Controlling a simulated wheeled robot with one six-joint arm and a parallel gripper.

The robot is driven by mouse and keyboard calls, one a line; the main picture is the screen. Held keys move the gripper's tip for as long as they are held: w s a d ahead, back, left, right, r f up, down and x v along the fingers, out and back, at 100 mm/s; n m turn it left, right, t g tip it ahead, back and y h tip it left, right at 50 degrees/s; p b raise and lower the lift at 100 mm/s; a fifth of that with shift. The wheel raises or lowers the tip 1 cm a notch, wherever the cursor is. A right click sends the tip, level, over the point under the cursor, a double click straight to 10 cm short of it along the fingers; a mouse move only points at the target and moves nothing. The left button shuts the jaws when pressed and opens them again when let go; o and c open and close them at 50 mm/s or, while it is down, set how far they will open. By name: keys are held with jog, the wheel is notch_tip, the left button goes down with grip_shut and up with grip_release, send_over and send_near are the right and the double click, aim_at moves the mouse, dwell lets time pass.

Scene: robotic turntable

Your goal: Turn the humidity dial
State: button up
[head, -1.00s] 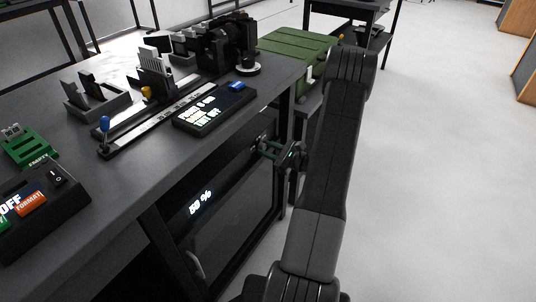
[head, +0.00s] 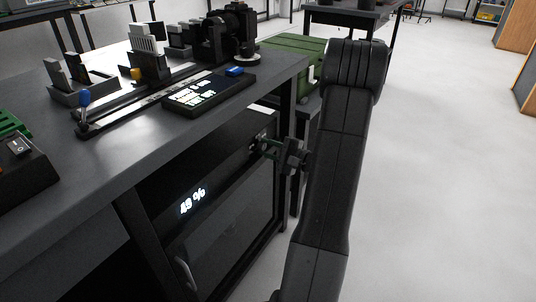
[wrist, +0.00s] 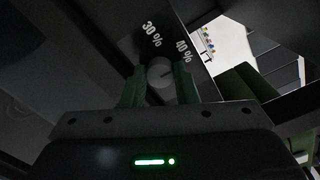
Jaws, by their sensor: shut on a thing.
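The humidity dial (wrist: 160,70) is a small round grey knob on the front of a dark cabinet (head: 238,225) under the bench. In the wrist view, labels 30 % and 40 % show beside it, and a dark mark on the knob points toward the 40 % side. My gripper (wrist: 161,88) is shut on the dial, one green finger on each side. In the head view my gripper (head: 263,147) reaches the cabinet's upper right front, and its fingers mostly hide the dial. The lit display (head: 193,200) appears to read 49 %; the digits are slightly blurred.
The bench top (head: 115,160) above the cabinet holds a black panel with text (head: 205,93), a rail with a blue-knobbed lever (head: 84,98) and dark equipment. A green case (head: 295,55) stands behind. The floor to the right is clear.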

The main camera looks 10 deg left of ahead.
jog(key=shift+n, duration=0.3)
jog(key=o, duration=1)
